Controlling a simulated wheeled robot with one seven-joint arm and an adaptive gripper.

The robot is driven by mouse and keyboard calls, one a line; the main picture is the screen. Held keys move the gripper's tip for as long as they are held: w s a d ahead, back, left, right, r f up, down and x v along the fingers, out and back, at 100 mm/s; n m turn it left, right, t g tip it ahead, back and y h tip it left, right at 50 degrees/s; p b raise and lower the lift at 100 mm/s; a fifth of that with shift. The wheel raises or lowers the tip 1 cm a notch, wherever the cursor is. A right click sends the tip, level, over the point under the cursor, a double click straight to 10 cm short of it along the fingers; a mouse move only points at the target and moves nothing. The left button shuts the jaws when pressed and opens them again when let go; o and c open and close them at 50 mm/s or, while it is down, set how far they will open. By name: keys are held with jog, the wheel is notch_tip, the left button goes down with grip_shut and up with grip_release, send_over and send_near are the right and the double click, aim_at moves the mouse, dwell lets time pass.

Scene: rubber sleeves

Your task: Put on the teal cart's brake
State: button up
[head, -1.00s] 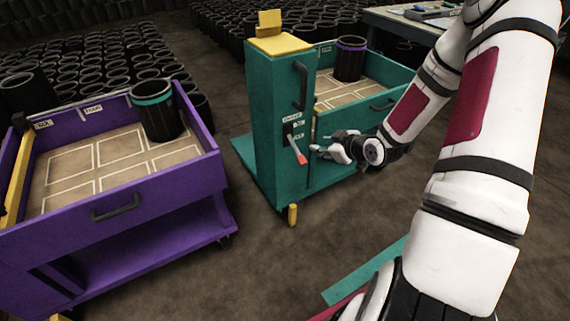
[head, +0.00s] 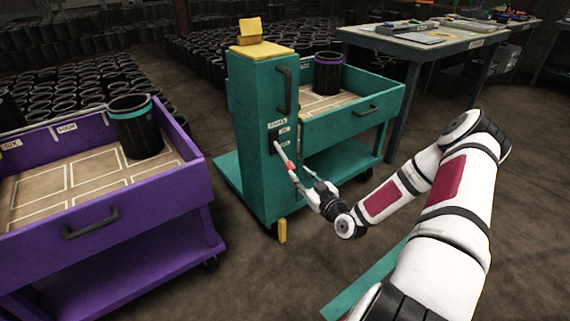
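The teal cart (head: 262,180) stands in the middle of the head view, with a tall post at its left end. On the post's front is the brake lever (head: 281,152), pale with a red tip, slanting down and to the right. Small labels (head: 285,131) sit beside it, too small to read surely. My gripper (head: 299,170) is at the lever's lower end, its two thin fingers apart and pointing up-left. The left finger is close to the red tip; I cannot tell whether they touch. A yellow foot (head: 282,230) shows below the post.
A purple cart (head: 120,222) stands at left, holding a black sleeve with a teal band (head: 135,126). A sleeve with a purple band (head: 327,74) stands in the teal cart's tray. A workbench (head: 440,42) is behind at right. Floor is clear between the carts.

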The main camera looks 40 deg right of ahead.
aim_at(288, 163)
jog(key=w, duration=0.3)
jog(key=w+b, duration=0.1)
jog(key=w, duration=0.2)
jog(key=w+b, duration=0.1)
jog(key=w, duration=0.3)
jog(key=shift+d, duration=0.35)
grip_shut()
